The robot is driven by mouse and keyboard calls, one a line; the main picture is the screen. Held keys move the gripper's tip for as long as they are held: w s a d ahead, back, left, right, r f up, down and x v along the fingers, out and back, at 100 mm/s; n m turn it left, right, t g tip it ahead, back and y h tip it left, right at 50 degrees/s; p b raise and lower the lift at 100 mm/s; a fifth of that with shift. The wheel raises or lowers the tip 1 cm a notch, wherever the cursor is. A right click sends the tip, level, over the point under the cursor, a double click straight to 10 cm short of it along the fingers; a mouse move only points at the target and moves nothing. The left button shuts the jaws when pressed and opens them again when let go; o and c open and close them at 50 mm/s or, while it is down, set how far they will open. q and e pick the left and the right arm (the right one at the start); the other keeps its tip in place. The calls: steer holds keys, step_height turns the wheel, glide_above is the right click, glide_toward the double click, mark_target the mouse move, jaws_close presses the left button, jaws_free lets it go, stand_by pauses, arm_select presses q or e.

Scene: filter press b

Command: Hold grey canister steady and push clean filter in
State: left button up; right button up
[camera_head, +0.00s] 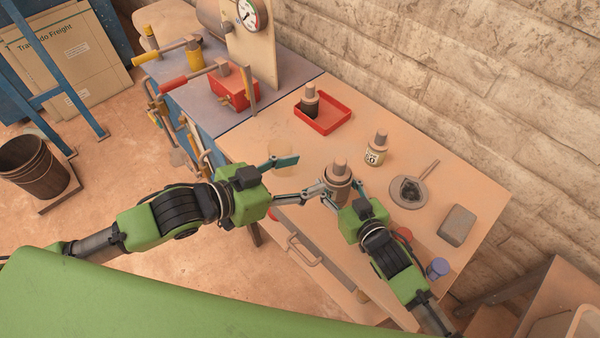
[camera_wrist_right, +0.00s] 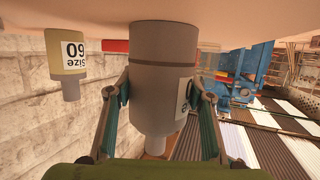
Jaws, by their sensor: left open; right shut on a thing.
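The grey canister (camera_head: 337,190) stands on the workbench, with a narrower grey-brown cylinder (camera_head: 340,169) rising from its top. In the right wrist view the canister (camera_wrist_right: 162,60) appears upside down, with a label partly visible on its side. My right gripper (camera_head: 345,198) is shut on it, one finger on each side. My left gripper (camera_head: 309,174) is open just left of the canister, its fingers spread and empty. How deep the narrower cylinder sits cannot be told.
A dark-bodied bottle-like piece (camera_head: 310,101) stands in a red tray (camera_head: 345,122). A cream "Size 60" container (camera_head: 376,151) stands behind the canister. A pale translucent cup (camera_head: 281,149) is behind my left gripper.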

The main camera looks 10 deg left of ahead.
steer(key=o, duration=1.4)
steer(key=shift+o, duration=0.2)
